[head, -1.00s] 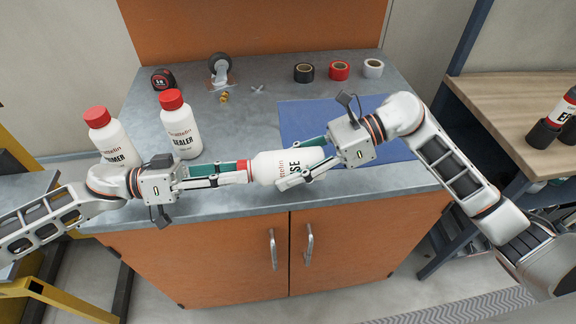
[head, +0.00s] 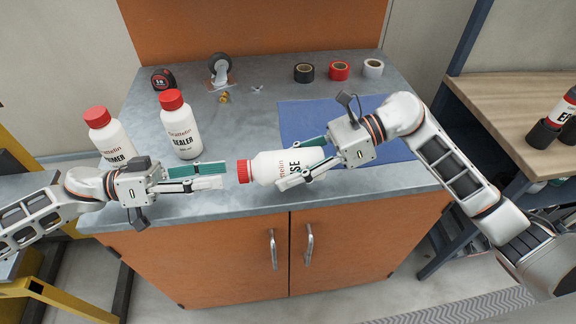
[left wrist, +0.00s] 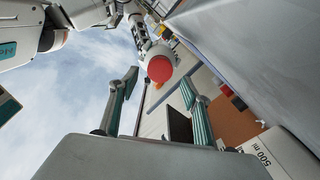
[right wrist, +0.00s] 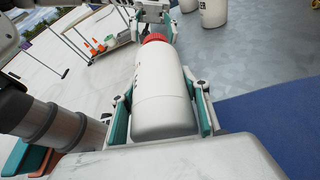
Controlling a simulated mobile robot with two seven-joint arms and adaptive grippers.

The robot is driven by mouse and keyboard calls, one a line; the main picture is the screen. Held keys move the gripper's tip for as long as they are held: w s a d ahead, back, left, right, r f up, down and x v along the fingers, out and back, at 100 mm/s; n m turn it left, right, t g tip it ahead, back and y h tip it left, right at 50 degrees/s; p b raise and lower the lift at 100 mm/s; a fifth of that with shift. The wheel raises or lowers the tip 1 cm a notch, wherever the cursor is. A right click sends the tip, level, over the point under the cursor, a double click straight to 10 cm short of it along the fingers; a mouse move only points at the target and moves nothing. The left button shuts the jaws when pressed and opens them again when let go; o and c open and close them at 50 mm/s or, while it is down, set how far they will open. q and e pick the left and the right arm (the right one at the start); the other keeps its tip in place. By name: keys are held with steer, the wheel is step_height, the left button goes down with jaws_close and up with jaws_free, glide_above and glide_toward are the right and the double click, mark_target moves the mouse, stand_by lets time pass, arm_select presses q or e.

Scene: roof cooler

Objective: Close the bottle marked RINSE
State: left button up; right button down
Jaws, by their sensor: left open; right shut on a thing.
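The RINSE bottle (head: 280,167) is white and lies on its side in the air, held in my right gripper (head: 305,163), whose fingers are shut around its body. Its red cap (head: 244,171) sits on its left end, and it also shows in the left wrist view (left wrist: 160,69). The right wrist view shows the bottle (right wrist: 161,95) between the fingers. My left gripper (head: 224,176) is open and empty, with its fingertips a short gap left of the cap. Whether the cap is fully tight I cannot tell.
A SEALER bottle (head: 183,133) and a PRIMER bottle (head: 112,140), both red-capped, stand behind my left gripper. A blue mat (head: 300,118) lies on the grey counter (head: 240,120). Tape rolls (head: 339,71), a tape measure (head: 162,79) and a caster (head: 220,68) are at the back.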

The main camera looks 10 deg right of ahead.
arm_select(q)
steer(key=shift+c, duration=0.3)
steer(key=shift+a+n, duration=1.6)
steer(key=shift+a, duration=0.1)
steer(key=shift+d, duration=0.1)
steer(key=shift+d, duration=3.9)
steer(key=c, duration=1.1)
steer(key=shift+m, duration=1.6)
steer(key=shift+c, duration=0.2)
